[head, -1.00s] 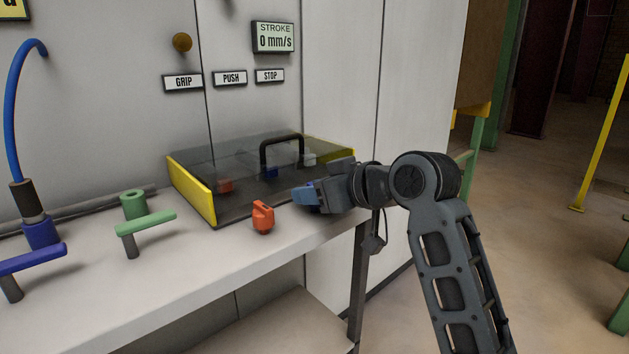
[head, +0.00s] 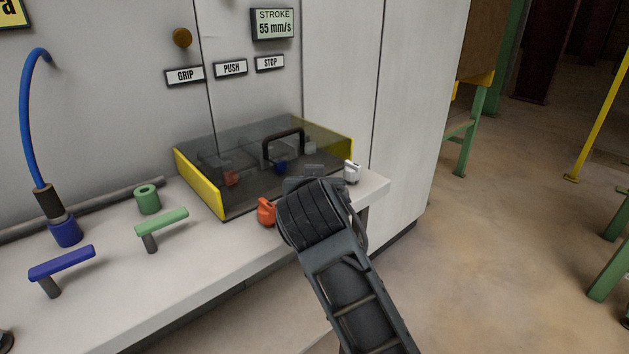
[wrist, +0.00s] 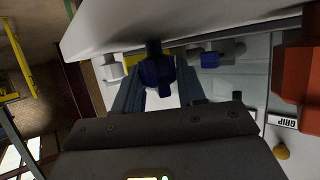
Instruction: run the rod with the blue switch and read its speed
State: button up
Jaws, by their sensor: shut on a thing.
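In the wrist view, the dark blue switch (wrist: 157,72) stands between the two fingers of my gripper (wrist: 156,92), which is shut on it. In the head view, my wrist hides the blue switch and the fingertips at the bench front. The STROKE display (head: 275,24) on the wall reads 55 mm/s. An orange-red switch (head: 267,212) stands left of my wrist and a white switch (head: 352,173) to its right. The wrist view also shows the red switch (wrist: 297,75) and the white one (wrist: 112,68). I cannot make out which part is the rod.
Behind the switches is a dark see-through cover (head: 240,160) with yellow ends and a black handle (head: 284,144); small coloured blocks lie under it. GRIP, PUSH and STOP labels are on the wall. Blue (head: 62,262) and green (head: 162,222) T-shaped pieces stand left on the bench.

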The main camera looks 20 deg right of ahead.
jog(key=shift+m+g+h, duration=0.3)
jog(key=shift+m, duration=0.1)
jog(key=o, duration=1)
jog(key=shift+c, duration=0.2)
jog(key=v, duration=0.7)
jog(key=shift+s+a, duration=0.2)
jog(key=shift+s, duration=0.15)
